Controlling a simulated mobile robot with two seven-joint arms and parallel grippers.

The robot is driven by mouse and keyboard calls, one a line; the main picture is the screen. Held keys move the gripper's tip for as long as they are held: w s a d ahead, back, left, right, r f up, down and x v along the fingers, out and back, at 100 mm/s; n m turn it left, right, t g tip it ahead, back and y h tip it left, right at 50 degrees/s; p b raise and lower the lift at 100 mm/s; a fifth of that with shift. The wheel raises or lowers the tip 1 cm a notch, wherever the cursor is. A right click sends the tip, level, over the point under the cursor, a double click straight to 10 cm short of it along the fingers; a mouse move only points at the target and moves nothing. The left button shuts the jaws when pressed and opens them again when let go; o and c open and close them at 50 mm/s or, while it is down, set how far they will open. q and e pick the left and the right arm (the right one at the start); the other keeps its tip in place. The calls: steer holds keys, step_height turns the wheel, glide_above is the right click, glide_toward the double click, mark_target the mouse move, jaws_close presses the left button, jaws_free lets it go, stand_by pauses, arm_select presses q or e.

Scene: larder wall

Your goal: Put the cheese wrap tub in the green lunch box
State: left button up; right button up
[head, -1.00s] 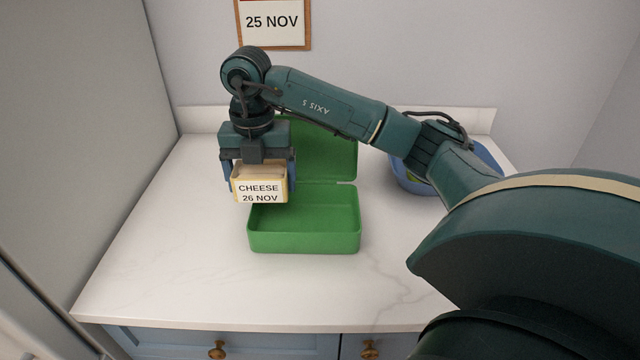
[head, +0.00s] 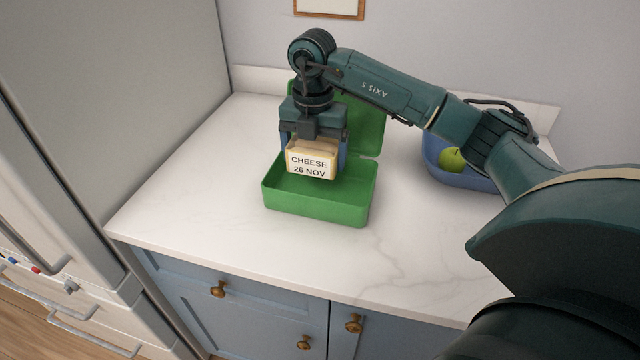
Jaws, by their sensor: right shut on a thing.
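The cheese wrap tub (head: 311,164) is a small pale box with a label reading "CHEESE 26 NOV". My right gripper (head: 313,146) points down and is shut on it, with a finger at each side. The green lunch box (head: 318,211) stands open on the counter with its lid (head: 368,122) raised at the back. In the picture the tub overlaps the back left part of the lunch box's opening. I cannot tell exactly how high it is. The gripper hides part of the lid and the box's back rim. My left gripper is not in view.
A blue bowl (head: 468,182) with a green fruit (head: 452,159) stands on the white counter (head: 190,190) at the right, partly behind my right arm. A tall grey unit (head: 120,100) borders the counter at the left. The counter's front left is clear.

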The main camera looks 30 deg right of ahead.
mark_target(313, 143)
steer(key=shift+f+p, duration=0.3)
steer(key=shift+f, duration=3.1)
steer(key=shift+f, duration=0.2)
steer(key=o, duration=0.9)
steer(key=shift+r, duration=0.15)
step_height(313, 143, up, 12)
steer(key=shift+r+b, duration=0.1)
steer(key=shift+b, duration=0.55)
